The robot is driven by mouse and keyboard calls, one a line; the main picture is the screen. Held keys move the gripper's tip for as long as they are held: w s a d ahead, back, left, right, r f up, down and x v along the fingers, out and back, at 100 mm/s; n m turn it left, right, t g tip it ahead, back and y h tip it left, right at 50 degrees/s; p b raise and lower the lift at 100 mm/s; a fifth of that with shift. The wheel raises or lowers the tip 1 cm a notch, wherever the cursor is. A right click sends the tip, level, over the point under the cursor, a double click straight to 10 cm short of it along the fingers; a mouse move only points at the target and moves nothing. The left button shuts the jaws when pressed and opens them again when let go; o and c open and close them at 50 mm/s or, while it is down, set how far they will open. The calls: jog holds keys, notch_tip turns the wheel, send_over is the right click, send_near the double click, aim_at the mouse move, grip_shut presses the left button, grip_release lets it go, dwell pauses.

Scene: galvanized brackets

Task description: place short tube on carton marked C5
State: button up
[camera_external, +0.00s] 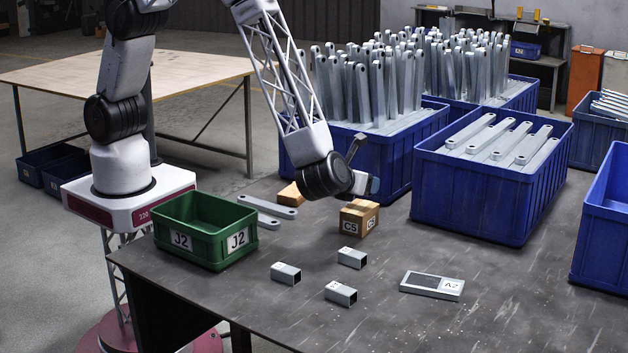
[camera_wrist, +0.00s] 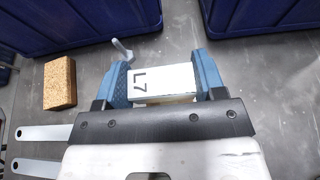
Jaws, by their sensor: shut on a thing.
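My gripper (camera_wrist: 166,78) is shut on a pale metal piece marked L7 (camera_wrist: 172,78), which looks like a short tube. Its blue fingers are on either side of it. In the external view my gripper (camera_external: 366,186) is low, just above the carton marked C5 (camera_external: 350,225); the held piece cannot be made out there, nor whether it touches the carton. The carton stands on the dark table, its top partly hidden by my gripper. Three other short tubes lie on the table: one near the carton (camera_external: 352,257), one to the left (camera_external: 286,273), one in front (camera_external: 340,293).
A plain brown block (camera_external: 289,194) and flat bars (camera_external: 267,206) lie left of the carton. A green bin J2 (camera_external: 205,232) stands at the left. Blue crates (camera_external: 480,190) of brackets stand behind and right. A flat device A2 (camera_external: 432,285) lies front right.

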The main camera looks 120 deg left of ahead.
jog(key=shift+f, duration=0.15)
jog(key=shift+f, duration=1.6)
jog(key=shift+f, duration=0.1)
jog(key=o, duration=0.9)
jog(key=shift+o, duration=0.2)
jog(key=v, duration=1.2)
